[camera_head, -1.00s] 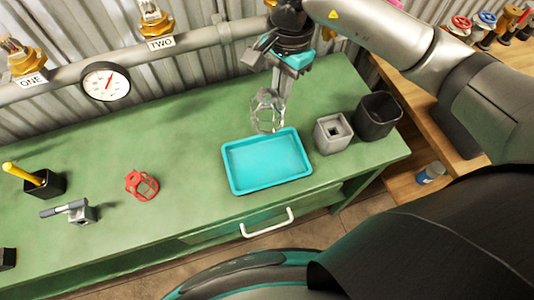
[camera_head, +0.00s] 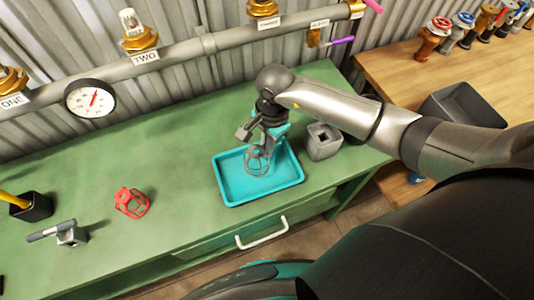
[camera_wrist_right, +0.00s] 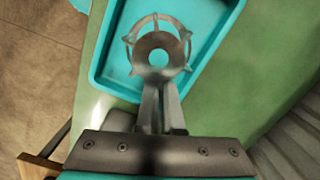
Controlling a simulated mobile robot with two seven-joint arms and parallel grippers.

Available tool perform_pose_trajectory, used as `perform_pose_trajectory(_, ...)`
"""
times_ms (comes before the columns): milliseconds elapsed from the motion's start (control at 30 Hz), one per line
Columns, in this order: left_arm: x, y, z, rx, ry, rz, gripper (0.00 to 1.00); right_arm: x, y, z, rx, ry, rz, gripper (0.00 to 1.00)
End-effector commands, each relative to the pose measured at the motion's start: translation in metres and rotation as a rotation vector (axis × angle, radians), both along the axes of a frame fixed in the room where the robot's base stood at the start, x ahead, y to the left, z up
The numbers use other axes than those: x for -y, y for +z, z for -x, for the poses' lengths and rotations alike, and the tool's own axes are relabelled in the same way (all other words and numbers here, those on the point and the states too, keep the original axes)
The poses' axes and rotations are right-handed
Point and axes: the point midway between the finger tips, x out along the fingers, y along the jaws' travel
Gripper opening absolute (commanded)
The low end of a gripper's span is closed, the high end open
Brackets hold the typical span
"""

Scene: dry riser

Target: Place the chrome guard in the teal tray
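The chrome guard (camera_head: 257,161), a small wire cage with a collar, is at the teal tray (camera_head: 229,191), inside its outline in the head view. My right gripper (camera_head: 264,142) points down over the tray and is shut on the guard. In the right wrist view the fingers (camera_wrist_right: 160,108) meet at the guard's round collar (camera_wrist_right: 159,56), with the cage wires spread over the tray floor (camera_wrist_right: 206,22). I cannot tell whether the guard touches the tray floor. My left gripper is not in view.
A grey block with a square hole (camera_head: 324,142) stands just right of the tray. A red guard (camera_head: 131,203), a small clamp-like tool (camera_head: 70,235) and a black holder (camera_head: 33,207) are on the left of the green bench (camera_head: 165,165). A pipe with a gauge (camera_head: 90,98) runs behind.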

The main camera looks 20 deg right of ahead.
Motion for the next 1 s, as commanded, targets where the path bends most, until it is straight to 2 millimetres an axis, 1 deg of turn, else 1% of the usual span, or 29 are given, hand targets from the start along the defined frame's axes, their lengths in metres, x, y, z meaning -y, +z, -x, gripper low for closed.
perform_pose_trajectory(33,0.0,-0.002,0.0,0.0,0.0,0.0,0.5,-0.001,-0.01,0.002,-0.005,0.0,0.0,0.0)
perform_pose_trajectory(100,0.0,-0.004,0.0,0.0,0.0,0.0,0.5,-0.001,-0.022,0.001,-0.004,-0.002,-0.002,0.0)
perform_pose_trajectory(200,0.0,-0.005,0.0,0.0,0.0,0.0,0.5,-0.001,-0.032,0.001,-0.002,0.0,0.0,0.0)
perform_pose_trajectory(300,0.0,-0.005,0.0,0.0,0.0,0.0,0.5,0.0,-0.035,0.001,0.0,0.0,-0.001,0.0)
perform_pose_trajectory(500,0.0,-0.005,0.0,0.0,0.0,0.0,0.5,0.0,-0.035,0.0,0.0,0.001,-0.001,0.0)
perform_pose_trajectory(633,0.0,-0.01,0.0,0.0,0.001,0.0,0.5,0.0,-0.039,0.0,-0.001,0.002,0.0,0.0)
perform_pose_trajectory(700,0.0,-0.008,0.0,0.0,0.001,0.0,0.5,0.0,-0.038,0.001,-0.001,0.002,0.0,0.1)
perform_pose_trajectory(900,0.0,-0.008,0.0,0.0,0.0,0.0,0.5,0.0,-0.038,0.001,-0.001,0.001,0.0,0.33)
perform_pose_trajectory(1000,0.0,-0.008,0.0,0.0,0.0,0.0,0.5,0.0,-0.038,0.001,-0.002,0.001,0.001,0.34)
